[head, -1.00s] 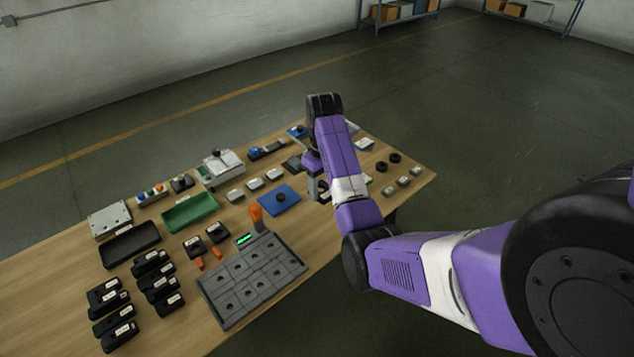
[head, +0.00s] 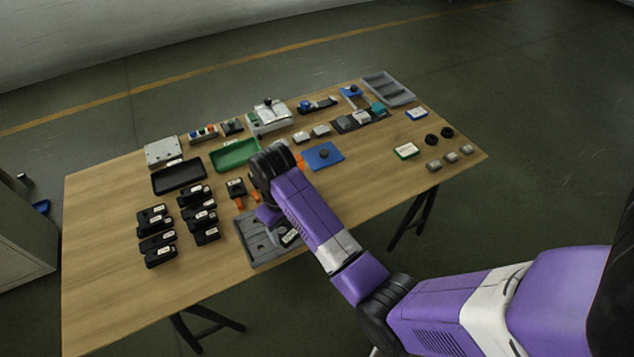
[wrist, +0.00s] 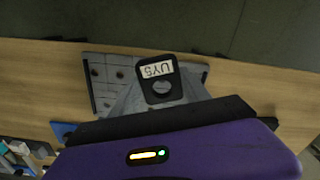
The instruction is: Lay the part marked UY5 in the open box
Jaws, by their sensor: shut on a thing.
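A small black part (wrist: 153,70) with a white label reading UY5 and a round grey spot is in the wrist view. My gripper (wrist: 160,90) is shut on it. In the head view my gripper (head: 278,233) is over the grey sectioned block (head: 246,232), and the white label of the part (head: 291,236) shows beside my arm. The wrist view also shows the block (wrist: 100,72), with dark round spots in its sections. My arm hides much of the block; I cannot make out an open box in it, or whether the part touches it.
An empty black tray (head: 158,181) and a green tray (head: 227,162) lie behind and left. Several black labelled parts (head: 160,257) stand at the left. A blue plate (head: 335,158) is behind my arm. Bare wood (head: 110,215) lies at the table's left end.

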